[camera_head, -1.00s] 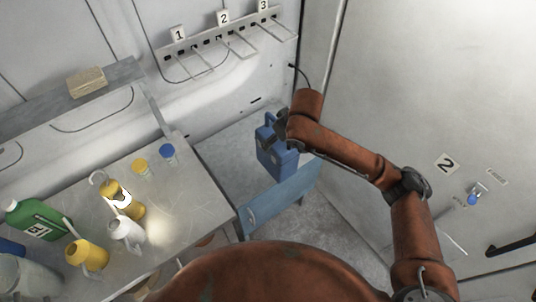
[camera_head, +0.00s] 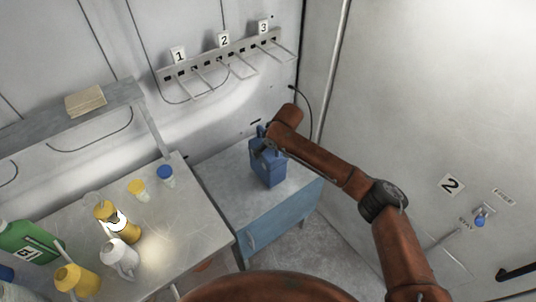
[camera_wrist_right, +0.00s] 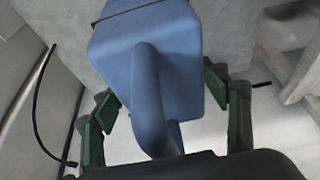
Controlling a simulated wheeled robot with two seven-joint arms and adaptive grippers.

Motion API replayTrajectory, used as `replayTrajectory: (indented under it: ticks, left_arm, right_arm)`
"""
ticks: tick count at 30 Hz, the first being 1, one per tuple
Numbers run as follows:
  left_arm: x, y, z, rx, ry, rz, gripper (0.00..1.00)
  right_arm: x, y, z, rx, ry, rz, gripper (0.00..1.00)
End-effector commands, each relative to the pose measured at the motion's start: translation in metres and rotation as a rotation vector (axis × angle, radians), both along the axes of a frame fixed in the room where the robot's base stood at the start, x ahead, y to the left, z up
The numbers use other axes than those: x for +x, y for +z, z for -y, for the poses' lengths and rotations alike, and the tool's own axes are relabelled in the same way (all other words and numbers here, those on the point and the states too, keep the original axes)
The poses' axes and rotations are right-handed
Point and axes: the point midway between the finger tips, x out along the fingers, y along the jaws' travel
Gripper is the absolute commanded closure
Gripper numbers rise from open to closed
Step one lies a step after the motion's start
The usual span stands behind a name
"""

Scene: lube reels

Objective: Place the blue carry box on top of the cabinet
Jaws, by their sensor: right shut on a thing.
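The blue carry box (camera_head: 267,168) is upright at the top of the blue cabinet (camera_head: 262,226), over its grey top surface (camera_head: 228,178). I cannot tell whether its base touches the top. My right gripper (camera_head: 268,137) is at the box's upper end and holds it by the handle area. In the right wrist view the box (camera_wrist_right: 185,42) and its curved handle (camera_wrist_right: 150,100) fill the middle, between the green-padded fingers of the right gripper (camera_wrist_right: 165,105). My left gripper is not in view.
A metal table (camera_head: 190,225) stands left of the cabinet with bottles, cans and a green jug (camera_head: 28,240). A numbered hook rack (camera_head: 220,60) is on the back wall. A white wall or door (camera_head: 430,110) is at the right. The cabinet top is clear around the box.

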Motion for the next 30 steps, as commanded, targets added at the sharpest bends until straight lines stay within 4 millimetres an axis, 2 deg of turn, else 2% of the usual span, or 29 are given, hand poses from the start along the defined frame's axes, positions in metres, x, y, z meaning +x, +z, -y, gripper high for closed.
replayTrajectory:
  ticks: [2,9,20,21,28,30]
  left_arm:
    - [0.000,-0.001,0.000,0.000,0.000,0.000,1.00]
    - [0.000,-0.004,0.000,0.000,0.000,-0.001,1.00]
    - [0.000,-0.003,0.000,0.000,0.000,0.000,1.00]
    - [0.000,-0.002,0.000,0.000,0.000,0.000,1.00]
    - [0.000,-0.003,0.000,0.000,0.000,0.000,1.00]
    - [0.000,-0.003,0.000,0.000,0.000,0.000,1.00]
  right_arm:
    - [0.005,-0.003,-0.001,0.000,-0.001,0.004,0.90]
    - [0.005,-0.033,-0.001,0.000,-0.001,0.003,0.90]
    - [0.005,-0.036,-0.001,0.001,0.000,0.003,0.90]
    - [0.004,-0.038,-0.001,0.000,0.000,0.000,0.31]
    - [0.004,-0.038,-0.001,-0.001,0.000,0.001,0.15]
    - [0.004,-0.038,0.000,-0.001,0.000,0.001,0.14]
